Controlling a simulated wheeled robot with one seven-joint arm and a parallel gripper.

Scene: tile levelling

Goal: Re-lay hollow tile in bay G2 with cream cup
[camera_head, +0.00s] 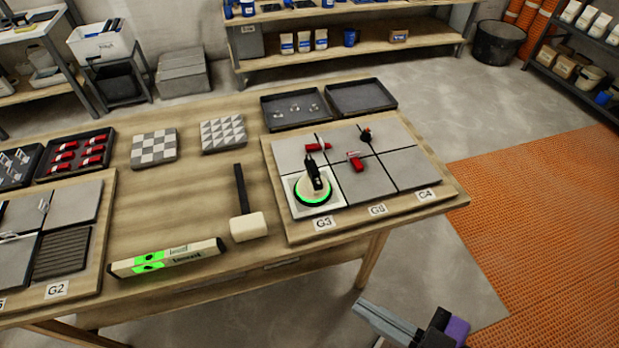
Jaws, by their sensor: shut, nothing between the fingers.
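The cream cup (314,188), a round suction cup with a black handle and a glowing green ring, sits upright on a pale tile (338,198) in the bay labelled G3. Bay G2 is at the left, above its label (57,290). It shows a dark ribbed surface (62,253), with no flat grey tile on it. I cannot tell which tile is hollow. My gripper (368,310) is at the bottom right, in front of the table and apart from the cup. It is shut and empty, and partly cut off by the frame.
A white-headed mallet (249,227) and a level (167,258) with green windows lie between the two tile boards. Red clamps (355,160) stand on the right board. Two dark trays (360,96) and two patterned tiles (154,147) are behind. Bare table shows around the mallet.

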